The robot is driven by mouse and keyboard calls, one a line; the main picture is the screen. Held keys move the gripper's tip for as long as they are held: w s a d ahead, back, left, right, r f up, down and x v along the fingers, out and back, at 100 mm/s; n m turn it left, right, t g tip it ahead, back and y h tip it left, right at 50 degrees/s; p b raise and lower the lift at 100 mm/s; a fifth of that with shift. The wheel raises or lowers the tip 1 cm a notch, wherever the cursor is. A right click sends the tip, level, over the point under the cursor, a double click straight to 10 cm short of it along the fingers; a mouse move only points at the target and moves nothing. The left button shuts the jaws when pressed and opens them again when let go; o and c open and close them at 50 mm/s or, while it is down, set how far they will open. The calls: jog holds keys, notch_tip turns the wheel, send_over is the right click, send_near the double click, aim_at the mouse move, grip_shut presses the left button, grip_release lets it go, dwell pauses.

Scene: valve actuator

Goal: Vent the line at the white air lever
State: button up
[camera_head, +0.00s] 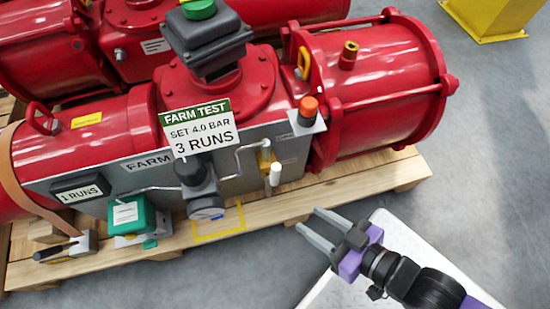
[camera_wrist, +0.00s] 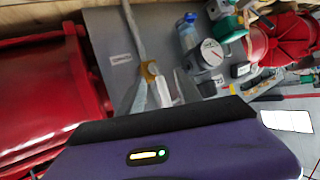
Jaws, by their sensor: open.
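The white air lever (camera_head: 274,175) hangs down from a small brass valve (camera_head: 265,155) at the right end of the grey panel in the head view. The brass valve also shows in the wrist view (camera_wrist: 149,70), just beyond the fingers. My gripper (camera_head: 311,220) is open and empty, with its two grey fingers pointing toward the panel. In the head view it is to the lower right of the lever and apart from it. In the wrist view the pale fingers overlap the area around the lever, so the lever is hard to pick out there.
The panel (camera_head: 235,165) carries a gauge and regulator (camera_head: 203,190), a green box (camera_head: 130,215) and a sign (camera_head: 200,128). An orange-topped post (camera_head: 308,110) stands above the lever. Red cylinders (camera_head: 370,85) rest on a wooden pallet (camera_head: 375,180).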

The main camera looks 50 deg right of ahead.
aim_at(276, 171)
jog(key=w+r+m+g+h+p, duration=0.1)
jog(key=w+r+m+g+p, duration=0.1)
jog(key=p, duration=0.7)
jog(key=w+r+m+g+h+p, duration=0.1)
jog(key=w+r+m+g+p, duration=0.1)
jog(key=w+p, duration=0.3)
jog(key=w+r+m+g+p, duration=0.3)
jog(key=w+g+p, duration=0.1)
jog(key=p, duration=0.9)
jog(key=shift+w+r+h, duration=0.1)
jog(key=shift+r+h, duration=0.05)
jog(key=shift+h, duration=0.25)
jog(key=shift+w+d+r+m+g+p, duration=0.25)
jog(key=shift+w+r+g+p, duration=0.25)
jog(key=shift+p, duration=0.35)
jog(key=b+x, duration=0.1)
jog(key=x, duration=0.6)
jog(key=shift+d+f+b, duration=0.2)
jog(key=shift+f+b, duration=0.15)
jog(key=shift+b, duration=0.05)
jog(key=shift+w, duration=0.1)
jog(key=shift+c, duration=0.2)
grip_shut()
